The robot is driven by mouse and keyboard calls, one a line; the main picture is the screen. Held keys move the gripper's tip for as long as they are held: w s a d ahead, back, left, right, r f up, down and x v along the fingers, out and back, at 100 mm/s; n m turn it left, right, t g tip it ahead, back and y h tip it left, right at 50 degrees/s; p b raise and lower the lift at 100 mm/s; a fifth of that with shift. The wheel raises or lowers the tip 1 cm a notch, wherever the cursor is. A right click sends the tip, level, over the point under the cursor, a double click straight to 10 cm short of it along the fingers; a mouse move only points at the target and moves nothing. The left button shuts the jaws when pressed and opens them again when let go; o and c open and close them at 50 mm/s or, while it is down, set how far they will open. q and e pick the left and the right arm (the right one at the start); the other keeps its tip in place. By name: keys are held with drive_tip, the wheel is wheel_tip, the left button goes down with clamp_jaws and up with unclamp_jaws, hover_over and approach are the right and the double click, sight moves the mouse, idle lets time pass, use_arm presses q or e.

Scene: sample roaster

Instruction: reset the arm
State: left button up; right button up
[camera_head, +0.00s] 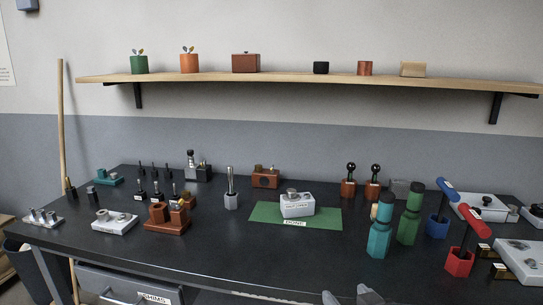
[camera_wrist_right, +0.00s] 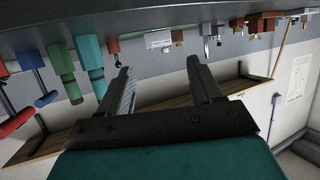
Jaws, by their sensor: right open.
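My right gripper (camera_head: 348,295) shows only as two grey fingertips at the bottom edge of the head view, in front of the dark bench. In the right wrist view my right gripper (camera_wrist_right: 160,68) has its two dark fingers spread apart with nothing between them. That view is turned upside down, with the bench and its objects along the top. The fingers are clear of everything there. My left gripper is not in view.
The dark bench (camera_head: 270,252) carries a white box (camera_head: 297,208) on a green mat (camera_head: 262,212), teal (camera_head: 379,235) and green (camera_head: 409,226) bottle-like objects, and blue- and red-handled tools at right. A wooden shelf (camera_head: 280,77) hangs behind. The bench's front middle is clear.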

drive_tip(key=s+d+f+g, duration=0.1)
drive_tip(key=s+f, duration=0.7)
drive_tip(key=f, duration=0.2)
drive_tip(key=s+d+f+g, duration=0.2)
drive_tip(key=s+f, duration=0.5)
drive_tip(key=f, duration=0.3)
drive_tip(key=shift+s+d+h, duration=0.25)
drive_tip(key=shift+s+h, duration=0.05)
drive_tip(key=shift+s, duration=0.05)
